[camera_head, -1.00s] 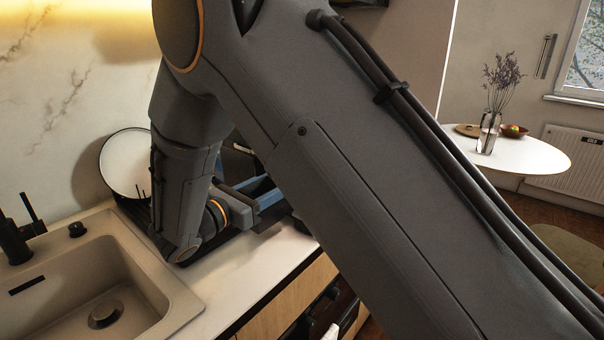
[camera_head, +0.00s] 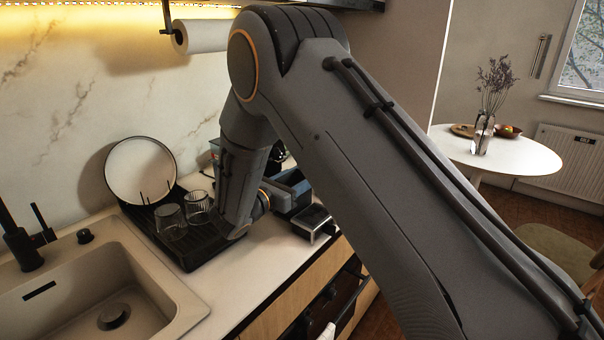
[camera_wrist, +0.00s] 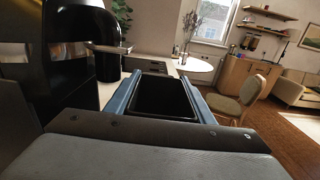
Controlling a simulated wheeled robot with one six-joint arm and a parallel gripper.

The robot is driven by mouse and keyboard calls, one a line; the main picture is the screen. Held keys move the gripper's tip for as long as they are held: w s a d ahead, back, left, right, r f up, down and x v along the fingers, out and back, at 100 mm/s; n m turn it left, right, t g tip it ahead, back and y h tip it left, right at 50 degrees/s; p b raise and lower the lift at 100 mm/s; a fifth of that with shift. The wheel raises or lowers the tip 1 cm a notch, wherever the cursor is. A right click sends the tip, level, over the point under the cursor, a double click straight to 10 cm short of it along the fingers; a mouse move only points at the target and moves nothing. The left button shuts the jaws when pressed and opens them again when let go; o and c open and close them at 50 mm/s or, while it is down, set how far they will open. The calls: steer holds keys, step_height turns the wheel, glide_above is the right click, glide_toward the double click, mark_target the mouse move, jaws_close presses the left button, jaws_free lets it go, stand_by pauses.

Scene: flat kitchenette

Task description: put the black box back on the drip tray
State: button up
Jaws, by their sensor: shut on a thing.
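My gripper (camera_wrist: 161,79) has blue-grey fingers. They are closed on the two sides of the black box (camera_wrist: 164,98), an open-topped container upright in the middle of the wrist view. In the head view my gripper (camera_head: 290,188) hangs over the counter beyond the dish rack, partly hidden by my arm. A silver-edged tray with a dark top (camera_head: 313,222), apparently the drip tray, sits on the counter just in front and to the right of it. A black and chrome machine (camera_wrist: 75,45) stands close at the left in the wrist view. Contact under the box is hidden.
A black dish rack (camera_head: 205,245) holds a plate (camera_head: 141,170) and two glasses (camera_head: 170,221), close left of my forearm. The sink (camera_head: 110,290) is further left. A paper roll (camera_head: 203,36) hangs above. A round table (camera_head: 525,158) stands far right.

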steer(key=shift+f, duration=0.15)
steer(key=shift+d+f, duration=0.1)
steer(key=o, duration=1.2)
steer(key=shift+c, duration=0.2)
steer(key=shift+r, duration=0.2)
steer(key=b+v, duration=0.3)
steer(key=v, duration=0.9)
